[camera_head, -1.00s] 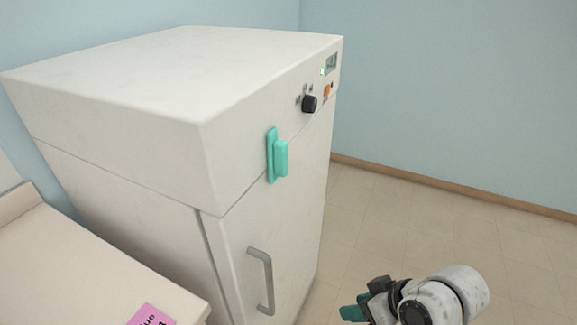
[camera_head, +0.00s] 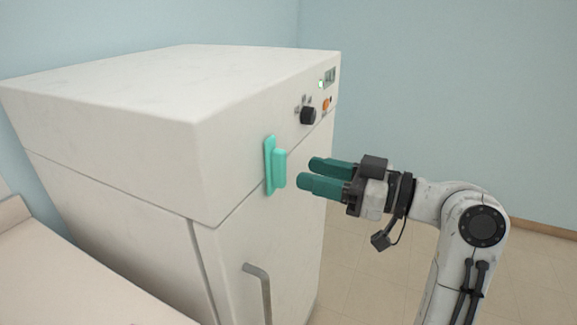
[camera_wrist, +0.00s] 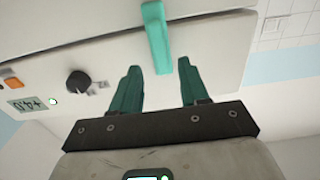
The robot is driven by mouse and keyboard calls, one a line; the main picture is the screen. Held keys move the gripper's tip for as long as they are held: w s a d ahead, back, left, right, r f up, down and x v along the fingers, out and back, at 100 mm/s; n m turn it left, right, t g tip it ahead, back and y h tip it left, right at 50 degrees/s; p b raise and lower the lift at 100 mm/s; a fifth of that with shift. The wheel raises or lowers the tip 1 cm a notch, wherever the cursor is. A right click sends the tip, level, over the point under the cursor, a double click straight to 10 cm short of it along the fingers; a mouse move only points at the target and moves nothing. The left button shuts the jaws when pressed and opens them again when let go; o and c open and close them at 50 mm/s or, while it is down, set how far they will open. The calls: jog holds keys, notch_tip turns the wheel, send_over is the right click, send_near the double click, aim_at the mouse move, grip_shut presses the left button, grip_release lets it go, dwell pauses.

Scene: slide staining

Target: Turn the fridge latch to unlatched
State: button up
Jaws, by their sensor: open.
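The fridge latch (camera_head: 277,168) is a teal handle on a teal plate, upright on the fridge's front panel near the seam above the door. My gripper (camera_head: 309,172) is open, with two green fingers pointing left at the latch and a small gap of air between. In the wrist view the latch (camera_wrist: 158,38) lies beyond the fingertips of my gripper (camera_wrist: 160,68), nearly in line with the space between them. Nothing is between the fingers. The white fridge (camera_head: 130,100) stands at the left, its door shut.
A black knob (camera_head: 308,116), an orange switch (camera_head: 326,104) and a small display (camera_head: 329,77) sit on the panel right of the latch. A grey door handle (camera_head: 262,290) is below. A pale worktop (camera_head: 70,270) is at the lower left. Floor at the right is clear.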

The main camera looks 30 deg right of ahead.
aim_at(285, 167)
jog(key=x, duration=0.5)
jog(key=shift+w+a, duration=0.2)
jog(key=shift+w, duration=0.1)
jog(key=c, duration=0.8)
